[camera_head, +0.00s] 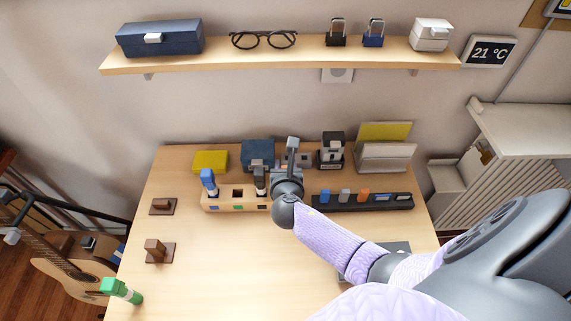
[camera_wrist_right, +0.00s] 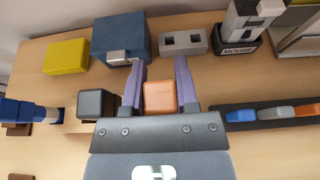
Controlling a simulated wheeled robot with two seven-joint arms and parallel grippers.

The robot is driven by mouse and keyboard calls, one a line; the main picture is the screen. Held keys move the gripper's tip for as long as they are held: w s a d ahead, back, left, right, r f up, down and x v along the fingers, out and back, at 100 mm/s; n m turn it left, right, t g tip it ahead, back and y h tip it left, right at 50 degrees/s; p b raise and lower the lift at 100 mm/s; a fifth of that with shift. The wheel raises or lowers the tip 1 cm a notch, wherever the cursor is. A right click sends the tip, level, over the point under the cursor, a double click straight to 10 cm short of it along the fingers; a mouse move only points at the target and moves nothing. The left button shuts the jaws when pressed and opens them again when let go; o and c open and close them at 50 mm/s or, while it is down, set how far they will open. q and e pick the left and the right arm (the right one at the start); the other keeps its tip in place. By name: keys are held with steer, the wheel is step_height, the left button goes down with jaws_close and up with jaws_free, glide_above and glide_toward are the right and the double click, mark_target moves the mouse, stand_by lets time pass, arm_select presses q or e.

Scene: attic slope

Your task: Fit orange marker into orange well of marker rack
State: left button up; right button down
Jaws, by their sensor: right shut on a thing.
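My right gripper (camera_head: 287,175) is over the right end of the wooden marker rack (camera_head: 225,205) and hides that end. In the right wrist view its two purple-grey fingers (camera_wrist_right: 160,88) are shut on the orange marker (camera_wrist_right: 160,97). Only the marker's orange top shows; its lower end and the orange well are hidden, so I cannot tell whether it is in the well. A blue marker (camera_head: 208,180) and a black marker (camera_head: 259,180) stand in the rack, with an empty well between them. A green marker (camera_head: 120,290) is at the table's front left. My left gripper is not in view.
A black strip (camera_head: 340,207) with several coloured pieces lies right of the rack. Behind stand a yellow box (camera_head: 211,161), a blue box (camera_head: 257,153), a grey two-holed block (camera_wrist_right: 183,42) and a card holder (camera_head: 385,155). Two brown blocks sit at left. The front middle is clear.

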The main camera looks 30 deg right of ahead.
steer(key=shift+f, duration=0.3)
steer(key=shift+c, duration=1.4)
jaws_free()
steer(key=shift+s+a+r, duration=0.15)
steer(key=shift+s+r, duration=0.05)
steer(key=shift+s, duration=0.05)
steer(key=p+v, duration=0.3)
steer(key=v, duration=0.6)
steer(key=shift+p, duration=0.4)
steer(key=shift+s, duration=0.1)
